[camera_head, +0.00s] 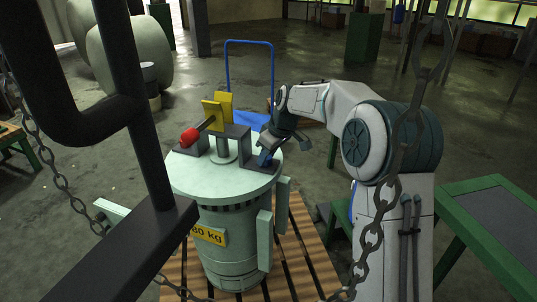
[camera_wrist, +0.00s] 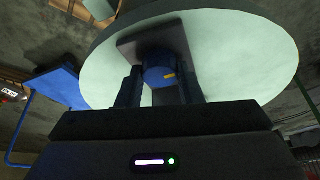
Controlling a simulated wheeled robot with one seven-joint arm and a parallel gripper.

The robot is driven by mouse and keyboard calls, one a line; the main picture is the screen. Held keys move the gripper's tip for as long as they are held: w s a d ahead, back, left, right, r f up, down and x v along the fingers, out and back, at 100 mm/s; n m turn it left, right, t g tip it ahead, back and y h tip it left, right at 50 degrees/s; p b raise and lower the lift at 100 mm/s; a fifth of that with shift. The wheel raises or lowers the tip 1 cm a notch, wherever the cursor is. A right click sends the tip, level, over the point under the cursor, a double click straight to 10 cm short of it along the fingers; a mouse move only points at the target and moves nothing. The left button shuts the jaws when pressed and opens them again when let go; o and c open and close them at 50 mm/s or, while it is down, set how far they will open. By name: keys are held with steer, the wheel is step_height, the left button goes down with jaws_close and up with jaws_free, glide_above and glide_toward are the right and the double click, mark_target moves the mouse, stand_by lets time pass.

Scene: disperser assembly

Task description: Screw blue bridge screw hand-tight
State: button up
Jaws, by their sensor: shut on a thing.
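The blue bridge screw (camera_wrist: 160,74) shows between the two dark fingers of my gripper (camera_wrist: 160,90) in the wrist view, with a small yellow mark on its side. My gripper (camera_head: 266,150) is shut on it, at the right foot of the grey bridge (camera_head: 238,133). In the head view the blue screw (camera_head: 264,158) shows small at that foot and is partly covered by my gripper. The bridge stands on the pale green round lid (camera_head: 215,182) of the disperser. Whether the screw is fully seated cannot be told.
The disperser rests on a wooden pallet (camera_head: 296,258). Chains and dark bars hang in front. A green-framed table (camera_head: 497,220) is at right, a blue trolley (camera_head: 249,118) behind.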

steer(key=o, duration=1)
steer(key=shift+r, duration=0.15)
steer(key=p+v, duration=0.3)
steer(key=v, duration=1)
steer(key=shift+s+d+r, duration=0.1)
steer(key=shift+d+r, duration=0.05)
steer(key=shift+r, duration=0.15)
